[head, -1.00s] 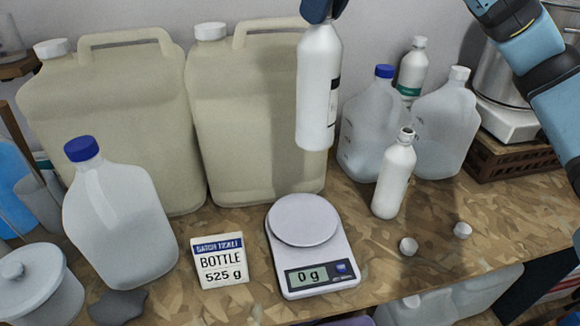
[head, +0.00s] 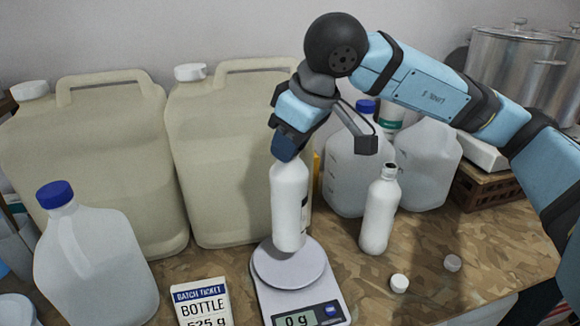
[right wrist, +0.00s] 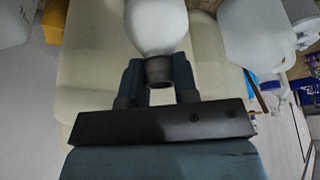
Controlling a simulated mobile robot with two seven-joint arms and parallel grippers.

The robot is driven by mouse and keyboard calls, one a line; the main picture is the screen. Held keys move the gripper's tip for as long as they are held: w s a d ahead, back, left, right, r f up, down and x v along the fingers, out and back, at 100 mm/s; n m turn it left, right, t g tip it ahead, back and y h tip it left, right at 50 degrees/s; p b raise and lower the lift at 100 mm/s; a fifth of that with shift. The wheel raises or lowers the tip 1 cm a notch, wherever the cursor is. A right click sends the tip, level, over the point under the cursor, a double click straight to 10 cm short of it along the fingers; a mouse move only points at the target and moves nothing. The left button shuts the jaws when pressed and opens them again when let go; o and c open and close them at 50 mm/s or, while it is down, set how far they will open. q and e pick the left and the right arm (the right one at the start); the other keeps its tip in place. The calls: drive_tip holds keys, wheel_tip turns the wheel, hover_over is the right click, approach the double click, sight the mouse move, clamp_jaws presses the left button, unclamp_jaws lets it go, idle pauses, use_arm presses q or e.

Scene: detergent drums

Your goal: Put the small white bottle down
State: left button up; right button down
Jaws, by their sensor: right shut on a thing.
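A small white bottle (head: 289,205) hangs upright from my right gripper (head: 287,152). The gripper is shut on its neck from above. The bottle's base is over the round pan (head: 268,268) of the white kitchen scale (head: 262,300); I cannot tell whether it touches the pan. The scale's display (head: 300,318) reads 0 g. In the right wrist view, the bottle (right wrist: 157,25) has its dark neck between the two fingers (right wrist: 158,80). My left gripper is not in view.
A second white bottle, uncapped (head: 380,212), stands right of the scale, with two loose white caps (head: 399,283) near it. A batch ticket (head: 202,304) reads "BOTTLE 525 g". Large beige jerrycans (head: 95,165) stand behind; a blue-capped jug (head: 90,265) is at left.

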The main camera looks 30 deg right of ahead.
sight(291, 165)
drive_tip(key=shift+f, duration=2.35)
drive_tip(key=shift+f+b, duration=0.25)
drive_tip(key=shift+b, duration=0.1)
drive_tip(key=c, duration=0.9)
unclamp_jaws()
drive_tip(key=shift+r, duration=0.1)
drive_tip(key=shift+r+p, duration=0.4)
drive_tip(key=shift+r, duration=0.05)
drive_tip(key=v, duration=1.1)
drive_tip(key=shift+s+r, duration=0.2)
